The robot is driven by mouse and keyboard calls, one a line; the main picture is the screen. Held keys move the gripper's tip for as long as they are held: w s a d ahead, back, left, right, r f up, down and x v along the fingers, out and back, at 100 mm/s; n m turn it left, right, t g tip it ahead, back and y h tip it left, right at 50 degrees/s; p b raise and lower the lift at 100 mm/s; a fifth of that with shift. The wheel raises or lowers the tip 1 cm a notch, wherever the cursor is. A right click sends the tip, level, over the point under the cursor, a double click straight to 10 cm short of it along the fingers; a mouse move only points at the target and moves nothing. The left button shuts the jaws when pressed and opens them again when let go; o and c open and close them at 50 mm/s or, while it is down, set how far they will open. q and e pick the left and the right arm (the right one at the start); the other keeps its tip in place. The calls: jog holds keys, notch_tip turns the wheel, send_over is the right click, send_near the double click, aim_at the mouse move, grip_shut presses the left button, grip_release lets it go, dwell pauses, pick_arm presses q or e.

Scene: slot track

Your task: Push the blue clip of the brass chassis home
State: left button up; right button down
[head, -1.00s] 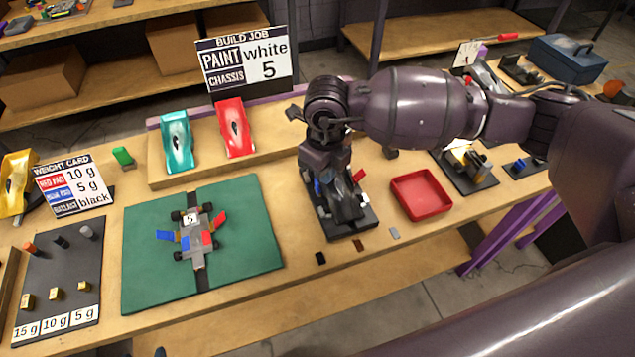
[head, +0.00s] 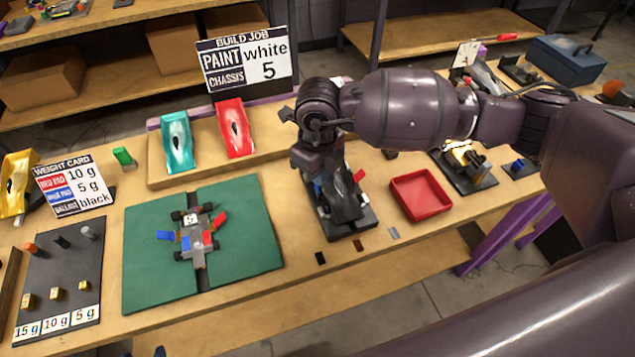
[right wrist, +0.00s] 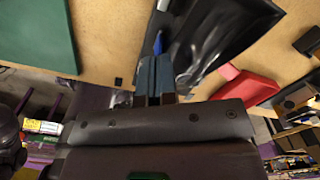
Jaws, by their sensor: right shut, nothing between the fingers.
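A dark car body (head: 346,195) sits in a black stand (head: 352,231) right of the green mat. A blue clip (head: 319,186) shows at its left side and a red clip (head: 359,175) stands up at its right. The chassis under the body is mostly hidden, so I cannot tell its colour. My right gripper (head: 317,172) is shut and empty, pointing down by the blue clip. In the right wrist view the blue clip (right wrist: 158,43) is just beyond the closed fingertips (right wrist: 155,62); I cannot tell whether they touch. My left gripper is out of view.
A grey chassis (head: 194,245) with clips lies on the green mat (head: 245,240). A red tray (head: 421,194) stands close right of the stand. Teal (head: 177,142) and red (head: 236,128) car bodies stand on a raised ledge behind. Small flat pieces lie along the front edge.

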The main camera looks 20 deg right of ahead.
jog(key=shift+a+f, duration=0.15)
jog(key=shift+a, duration=0.55)
dwell(0.5)
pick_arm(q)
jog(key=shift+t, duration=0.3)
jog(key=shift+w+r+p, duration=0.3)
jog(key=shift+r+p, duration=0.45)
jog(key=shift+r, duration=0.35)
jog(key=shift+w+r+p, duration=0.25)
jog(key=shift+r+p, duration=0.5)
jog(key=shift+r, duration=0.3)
pick_arm(e)
jog(key=shift+r, duration=2.55)
pick_arm(q)
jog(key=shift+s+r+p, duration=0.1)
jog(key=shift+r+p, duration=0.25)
jog(key=shift+p, duration=0.45)
pick_arm(e)
jog(key=shift+r, duration=1.45)
